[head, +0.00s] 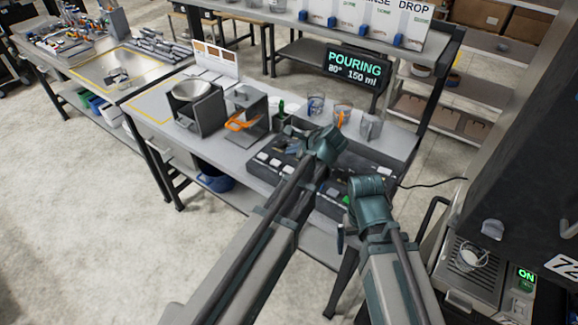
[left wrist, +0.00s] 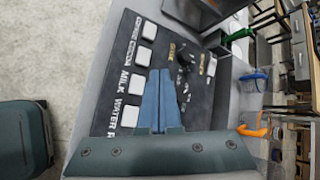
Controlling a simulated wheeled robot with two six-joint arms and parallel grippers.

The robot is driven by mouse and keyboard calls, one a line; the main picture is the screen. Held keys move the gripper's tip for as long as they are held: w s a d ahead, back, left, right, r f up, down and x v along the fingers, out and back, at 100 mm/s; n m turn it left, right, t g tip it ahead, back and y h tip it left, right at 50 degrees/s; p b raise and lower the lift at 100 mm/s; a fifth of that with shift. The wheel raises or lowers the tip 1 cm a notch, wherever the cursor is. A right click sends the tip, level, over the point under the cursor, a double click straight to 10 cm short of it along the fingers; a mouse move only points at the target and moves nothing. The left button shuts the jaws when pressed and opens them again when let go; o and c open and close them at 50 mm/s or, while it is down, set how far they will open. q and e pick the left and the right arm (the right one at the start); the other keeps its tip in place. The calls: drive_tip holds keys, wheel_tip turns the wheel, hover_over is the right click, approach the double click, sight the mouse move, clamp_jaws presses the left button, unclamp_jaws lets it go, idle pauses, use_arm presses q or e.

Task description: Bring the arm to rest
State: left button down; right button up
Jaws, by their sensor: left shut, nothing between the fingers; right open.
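My left gripper (left wrist: 158,102) shows in the left wrist view with its two blue fingers together and nothing between them. It is over a dark panel (left wrist: 125,60) with white buttons and the words COCOA, MILK and WATER. In the head view my left arm reaches over the bench, and its wrist hides most of the fingers. My right gripper (head: 342,238) is lower and to the right in the head view, at the bench's front edge. Only a dark finger of it shows clearly, with nothing seen held. Its palm is hidden by my wrist.
The bench (head: 225,155) bears a metal bowl (head: 190,90) on a dark stand, an orange-handled item (head: 240,122) in a grey stand, and several jugs (head: 342,114). A sign (head: 355,70) reads POURING. A dark machine (head: 480,265) stands close at right. The floor at left is clear.

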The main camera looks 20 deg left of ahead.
idle(0.3)
use_arm(q)
drive_tip(key=s+d+f+n+g+h, duration=0.3)
drive_tip(key=s+d+n, duration=0.3)
drive_tip(key=s, duration=0.5)
drive_tip(key=s+d+f+n+g+h, duration=0.2)
drive_tip(key=s+d+n, duration=0.4)
drive_tip(key=s, duration=0.6)
drive_tip(key=shift+s+f+n+g+h, duration=0.3)
drive_tip(key=shift+f+n+g+h, duration=0.15)
drive_tip(key=shift+f, duration=0.4)
drive_tip(key=shift+d, duration=0.1)
idle(1.5)
